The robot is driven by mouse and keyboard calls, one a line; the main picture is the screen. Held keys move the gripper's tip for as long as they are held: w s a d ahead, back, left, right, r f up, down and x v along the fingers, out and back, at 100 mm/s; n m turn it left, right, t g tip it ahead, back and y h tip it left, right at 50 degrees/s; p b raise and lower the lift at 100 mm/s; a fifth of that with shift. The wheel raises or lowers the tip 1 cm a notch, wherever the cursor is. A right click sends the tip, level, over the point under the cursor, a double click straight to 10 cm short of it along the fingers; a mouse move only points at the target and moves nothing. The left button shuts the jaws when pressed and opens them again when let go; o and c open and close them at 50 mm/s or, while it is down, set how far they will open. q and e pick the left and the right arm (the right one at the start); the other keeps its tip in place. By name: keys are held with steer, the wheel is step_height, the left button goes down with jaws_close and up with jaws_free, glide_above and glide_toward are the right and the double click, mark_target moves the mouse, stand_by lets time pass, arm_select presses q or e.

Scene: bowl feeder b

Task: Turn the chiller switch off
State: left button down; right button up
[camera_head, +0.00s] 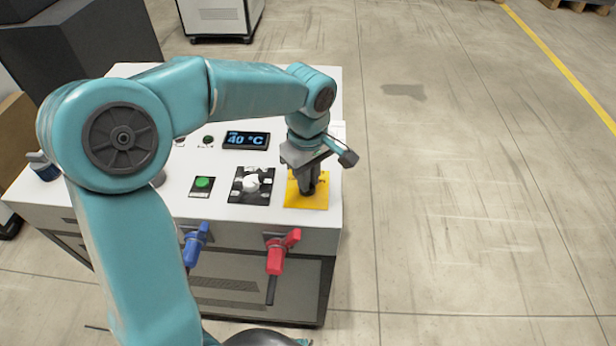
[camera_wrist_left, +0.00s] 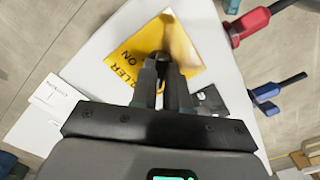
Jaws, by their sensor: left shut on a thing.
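The yellow plate (camera_head: 318,203) of the chiller switch lies at the front right corner of the white machine top. My left gripper (camera_head: 308,191) points down over this plate. In the left wrist view its fingers (camera_wrist_left: 160,88) are closed together on the dark switch knob (camera_wrist_left: 159,58) in the middle of the plate. The fingers hide most of the knob, so its exact angle cannot be told. My right gripper is not in view.
A dial with a white knob (camera_head: 252,184) and a green button (camera_head: 203,183) sit left of the plate. A display (camera_head: 246,140) reads 40 °C. A red valve handle (camera_head: 276,258) and a blue one (camera_head: 194,246) stick out from the front. Floor is clear on the right.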

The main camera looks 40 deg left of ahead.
arm_select(q)
steer(key=shift+a+n, duration=0.15)
steer(key=shift+n, duration=0.15)
steer(key=c, duration=1.4)
jaws_free()
steer(key=shift+o, duration=1.4)
steer(key=shift+w+a+f, duration=0.1)
steer(key=shift+a, duration=0.05)
steer(key=shift+d, duration=0.2)
steer(key=shift+r, duration=0.35)
step_height(320, 180, up, 16)
steer(key=p, duration=0.2)
steer(key=shift+f, duration=0.15)
steer(key=shift+a, duration=0.1)
